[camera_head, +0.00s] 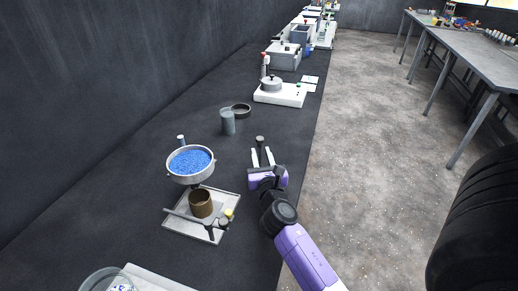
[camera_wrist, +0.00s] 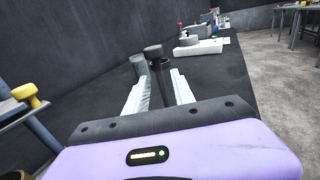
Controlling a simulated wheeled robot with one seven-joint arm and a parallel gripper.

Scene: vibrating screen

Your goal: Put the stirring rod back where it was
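A dark upright rod-like piece with a round top (camera_head: 260,140), likely the stirring rod, stands between the two white fingers of my purple gripper (camera_head: 262,156). In the wrist view the dark piece (camera_wrist: 163,75) shows between the fingers (camera_wrist: 163,86). The fingers are apart, one on each side of it. I cannot tell whether they touch it. Its lower end is hidden by the gripper. A grey cup (camera_head: 228,124) stands on the dark bench, left of and beyond the gripper; it also shows in the wrist view (camera_wrist: 138,66).
A dark round dish (camera_head: 241,110) is behind the cup. A white balance (camera_head: 280,97) stands farther back.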

